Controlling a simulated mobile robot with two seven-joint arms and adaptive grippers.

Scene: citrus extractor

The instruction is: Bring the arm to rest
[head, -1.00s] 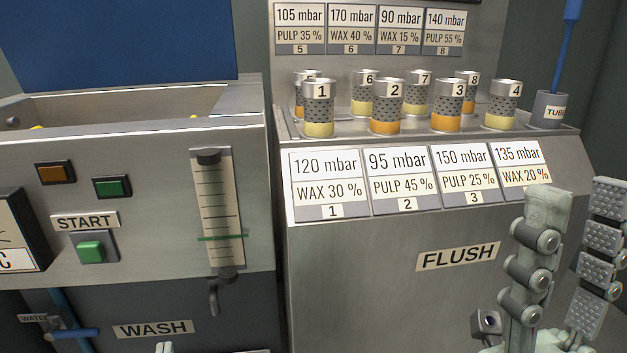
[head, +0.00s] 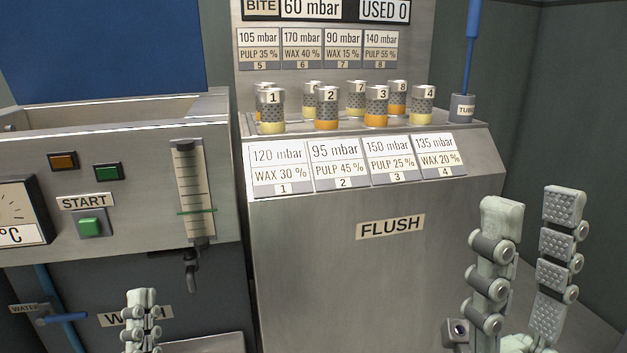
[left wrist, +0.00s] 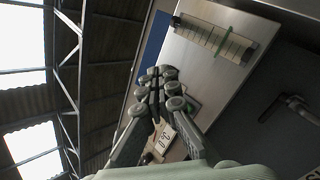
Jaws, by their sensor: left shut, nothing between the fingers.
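In the left wrist view the closed fingers (left wrist: 158,82) point up and away, towards the machine's front panel. My right gripper (head: 532,205) stands upright at the lower right of the head view, its two fingers spread apart with nothing visible between them. It is in front of the machine's right side, to the right of the FLUSH label (head: 390,227).
Several numbered canisters (head: 327,112) stand on a ledge above value cards (head: 338,165). A tube holder (head: 462,108) stands at the ledge's right end.

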